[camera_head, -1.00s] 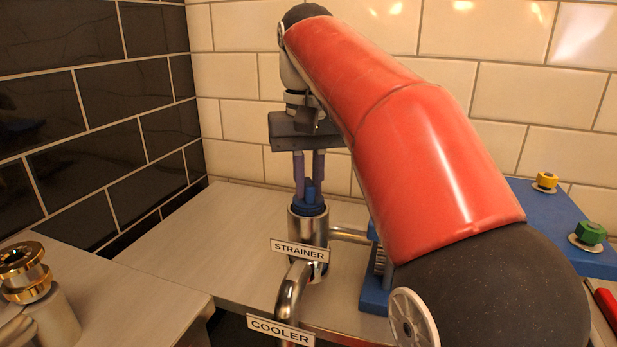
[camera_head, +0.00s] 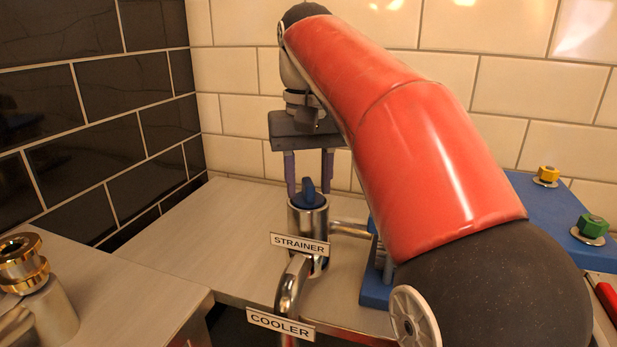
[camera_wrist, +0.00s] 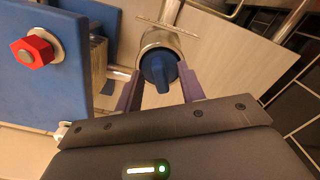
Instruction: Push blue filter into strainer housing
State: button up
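The blue filter (camera_head: 309,195) sits in the top of the steel strainer housing (camera_head: 308,220), with its cap low in the mouth and its grip tab standing up. In the wrist view the filter (camera_wrist: 158,69) fills the round mouth of the housing (camera_wrist: 148,41). My gripper (camera_head: 308,184) is open, pointing down over the housing. Its two purple fingers stand apart on either side of the tab, with a gap to it. In the wrist view the gripper (camera_wrist: 160,92) also shows empty, its fingers spread around the filter's near side.
The STRAINER plate (camera_head: 300,244) hangs in front of the housing, above a bent pipe with the COOLER plate (camera_head: 281,323). A blue panel (camera_head: 553,215) with yellow and green nuts stands right. A brass fitting (camera_head: 22,262) stands left. The counter left of the housing is clear.

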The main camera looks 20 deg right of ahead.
jog(key=shift+r+p, duration=2.6)
jog(key=shift+p, duration=0.1)
jog(key=shift+f, duration=0.1)
